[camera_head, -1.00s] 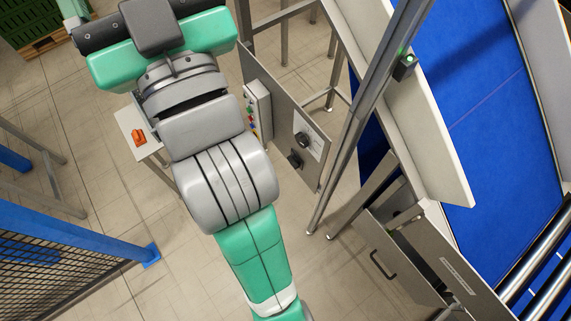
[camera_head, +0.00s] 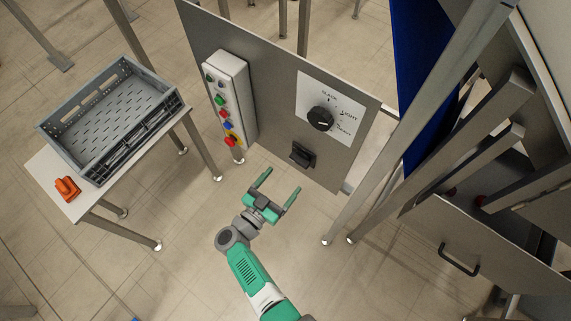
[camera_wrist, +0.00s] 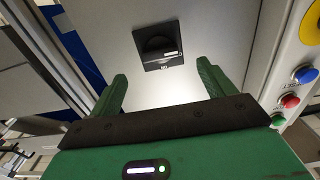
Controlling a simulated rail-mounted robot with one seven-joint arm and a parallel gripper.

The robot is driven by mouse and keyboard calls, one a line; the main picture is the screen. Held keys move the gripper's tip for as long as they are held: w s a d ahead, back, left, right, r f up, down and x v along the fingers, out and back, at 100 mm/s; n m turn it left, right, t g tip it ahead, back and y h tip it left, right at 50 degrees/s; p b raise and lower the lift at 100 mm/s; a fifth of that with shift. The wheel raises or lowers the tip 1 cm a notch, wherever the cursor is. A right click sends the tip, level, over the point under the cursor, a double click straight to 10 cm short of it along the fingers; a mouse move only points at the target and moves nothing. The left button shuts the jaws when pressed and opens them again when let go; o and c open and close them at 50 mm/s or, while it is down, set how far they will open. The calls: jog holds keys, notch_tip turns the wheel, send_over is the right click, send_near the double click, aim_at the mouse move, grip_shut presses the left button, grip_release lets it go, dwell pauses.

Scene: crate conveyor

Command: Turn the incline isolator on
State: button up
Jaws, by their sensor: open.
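A black square rotary switch (camera_head: 302,155), which looks like the isolator, is on the lower part of the grey upright panel (camera_head: 270,85). In the wrist view the black switch (camera_wrist: 157,45) shows a dark round knob and small white lettering at its lower edge. I cannot tell which way its knob is turned. My gripper (camera_head: 281,184) is open and empty, in front of and below the switch in the head view. In the wrist view the switch lies beyond the gap between my fingers (camera_wrist: 162,76), apart from them.
A larger round selector knob (camera_head: 320,118) on a white labelled plate sits above the switch. A button box (camera_head: 236,85) with several coloured buttons is at left. A grey crate (camera_head: 115,110) and orange object (camera_head: 67,188) are on a side table. Metal posts (camera_head: 400,140) stand at right.

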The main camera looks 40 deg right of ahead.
aim_at(297, 163)
jog(key=d, duration=0.2)
jog(key=d+b, duration=0.1)
jog(key=d, duration=0.1)
jog(key=w+d+b, duration=0.1)
jog(key=d, duration=0.1)
jog(key=shift+d, duration=0.4)
jog(key=shift+w+d+r, duration=0.15)
jog(key=shift+w+d, duration=0.05)
jog(key=shift+d, duration=0.3)
jog(key=c, duration=1)
